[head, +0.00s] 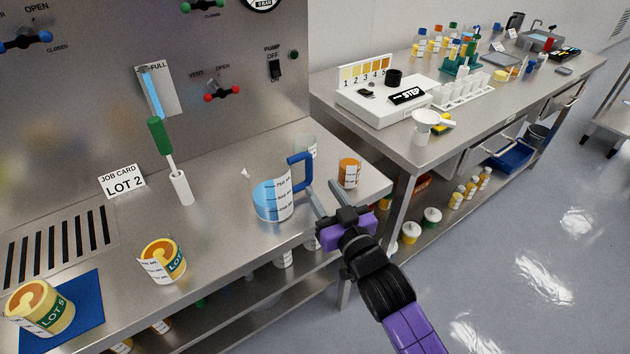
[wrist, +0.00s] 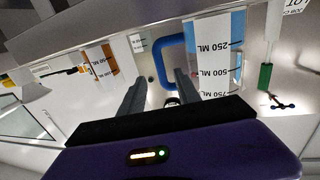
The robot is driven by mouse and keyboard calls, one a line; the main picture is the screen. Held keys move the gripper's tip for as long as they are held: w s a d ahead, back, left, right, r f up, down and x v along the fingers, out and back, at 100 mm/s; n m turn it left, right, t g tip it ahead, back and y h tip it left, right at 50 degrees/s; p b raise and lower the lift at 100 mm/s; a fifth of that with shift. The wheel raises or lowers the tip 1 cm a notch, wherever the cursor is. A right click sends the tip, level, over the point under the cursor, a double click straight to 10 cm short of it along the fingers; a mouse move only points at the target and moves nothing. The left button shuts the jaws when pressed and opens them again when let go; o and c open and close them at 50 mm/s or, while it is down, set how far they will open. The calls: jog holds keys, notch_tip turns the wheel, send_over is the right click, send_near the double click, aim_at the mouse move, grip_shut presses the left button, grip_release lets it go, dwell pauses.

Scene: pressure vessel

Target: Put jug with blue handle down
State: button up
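The jug with the blue handle (head: 272,200) is clear, holds blue liquid and has a white volume scale. In the head view it is upright and appears to stand on the steel bench (head: 225,240); a small gap under it cannot be ruled out. Its blue handle (head: 300,172) points right, towards my gripper (head: 313,194). In the wrist view the handle (wrist: 159,62) lies between my two fingertips (wrist: 160,83). The fingers are apart, with visible space beside the handle, so my gripper looks open around it. The jug (wrist: 215,60) is right of the fingers there.
A clear container (head: 305,146) is behind the handle. A labelled tub (head: 162,260), a green-handled tool in a white holder (head: 181,188) and a job card (head: 122,182) are left. Bench between them is clear.

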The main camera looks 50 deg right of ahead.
jog(key=s+a+f+n+y, duration=0.3)
jog(key=s+a+f+y, duration=0.1)
jog(key=s+a, duration=0.9)
jog(key=s+a+r+n+y, duration=0.1)
jog(key=s+a+y, duration=0.1)
jog(key=s+a, duration=0.2)
jog(key=s+a+r+n+g+y, duration=0.1)
jog(key=s+a, duration=0.3)
jog(key=s, duration=0.6)
jog(key=shift+y, duration=0.6)
